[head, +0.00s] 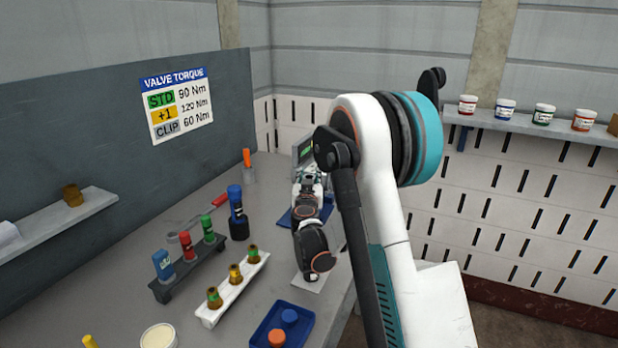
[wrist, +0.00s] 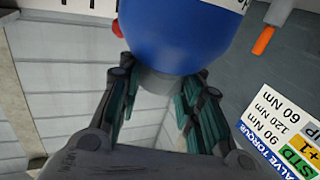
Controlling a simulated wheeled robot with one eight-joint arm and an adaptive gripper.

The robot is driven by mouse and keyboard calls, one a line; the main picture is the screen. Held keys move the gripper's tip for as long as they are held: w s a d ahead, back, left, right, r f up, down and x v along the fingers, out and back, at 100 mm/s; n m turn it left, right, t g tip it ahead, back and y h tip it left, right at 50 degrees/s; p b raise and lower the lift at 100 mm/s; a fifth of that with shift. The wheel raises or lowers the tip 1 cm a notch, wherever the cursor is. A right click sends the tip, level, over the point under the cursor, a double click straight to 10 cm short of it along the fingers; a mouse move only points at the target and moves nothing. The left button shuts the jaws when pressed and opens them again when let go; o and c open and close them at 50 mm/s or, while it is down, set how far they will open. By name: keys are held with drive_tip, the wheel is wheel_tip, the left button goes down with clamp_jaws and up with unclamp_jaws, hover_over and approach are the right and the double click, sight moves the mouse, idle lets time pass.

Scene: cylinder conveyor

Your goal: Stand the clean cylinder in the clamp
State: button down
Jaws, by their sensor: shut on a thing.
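A blue cylinder (wrist: 180,35) with a white label and a grey end (wrist: 158,82) fills the top of the wrist view. My gripper (wrist: 160,88) is shut on its grey end, with a finger on each side. The cylinder's far end is out of that view. In the head view my wrist (head: 313,245) is over the bench, in front of a device with a green screen (head: 304,150). My arm hides much of that area. I cannot make out the clamp, or whether the cylinder touches anything.
A blue tool in a dark cup (head: 238,229), a dark rack of coloured bottles (head: 190,268) and a white rack of brass fittings (head: 232,290) stand left of my wrist. A blue tray (head: 262,331) is in front. An orange-handled tool (head: 247,158) stands behind.

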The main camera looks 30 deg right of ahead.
drive_tip(key=c, duration=1.6)
unclamp_jaws()
drive_tip(key=shift+f, duration=0.15)
drive_tip(key=o, duration=0.5)
